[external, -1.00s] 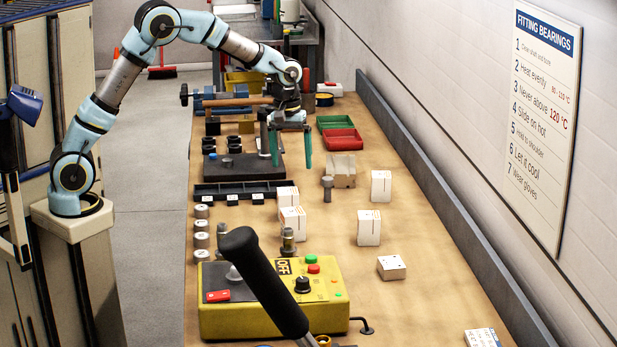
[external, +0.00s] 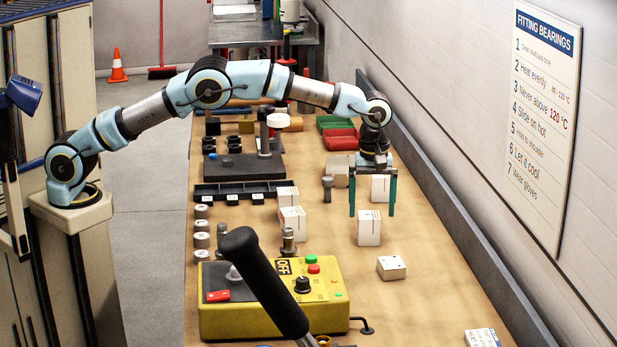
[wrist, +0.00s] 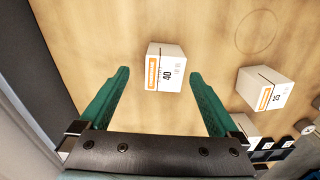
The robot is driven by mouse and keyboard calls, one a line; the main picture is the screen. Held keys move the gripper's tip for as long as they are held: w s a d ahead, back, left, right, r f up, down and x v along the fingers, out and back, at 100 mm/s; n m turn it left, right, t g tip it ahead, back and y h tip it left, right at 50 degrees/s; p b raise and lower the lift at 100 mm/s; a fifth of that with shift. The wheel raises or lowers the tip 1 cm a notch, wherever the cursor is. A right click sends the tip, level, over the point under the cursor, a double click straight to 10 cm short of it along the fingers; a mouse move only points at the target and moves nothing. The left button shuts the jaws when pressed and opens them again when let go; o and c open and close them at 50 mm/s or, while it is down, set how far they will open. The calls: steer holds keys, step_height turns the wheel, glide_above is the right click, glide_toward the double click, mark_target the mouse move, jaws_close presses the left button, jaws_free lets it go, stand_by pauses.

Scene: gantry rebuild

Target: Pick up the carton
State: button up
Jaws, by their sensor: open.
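Several white cartons stand on the wooden bench. In the external view my gripper (external: 371,211) points down at one upright carton (external: 369,232), its fingertips overlapping the carton's upper part. In the wrist view a white carton with an orange label and "40" (wrist: 165,72) shows between and just beyond the open green fingers (wrist: 160,74). Nothing is held; the gap to the carton is hard to judge. Another carton (external: 380,188) stands behind the gripper, partly covered by it. A carton marked "25" or "35" (wrist: 264,90) lies to the right in the wrist view.
Two cartons (external: 292,220) (external: 287,197) stand left of the gripper, near a black tray (external: 240,190). A low carton (external: 391,267) lies nearer the camera. A yellow control box (external: 270,318) stands in front. A grey ledge (external: 450,215) runs along the wall. Bare bench lies around the low carton.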

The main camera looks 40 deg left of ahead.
mark_target(369, 228)
steer(key=shift+s+a+f+p, duration=0.15)
steer(key=shift+f+p, duration=0.5)
steer(key=shift+f, duration=0.85)
steer(key=shift+s+a+f+p, duration=0.1)
steer(key=shift+f+p, duration=0.55)
steer(key=shift+f, duration=0.85)
steer(key=shift+c, duration=0.3)
steer(key=shift+w, duration=0.1)
jaws_close()
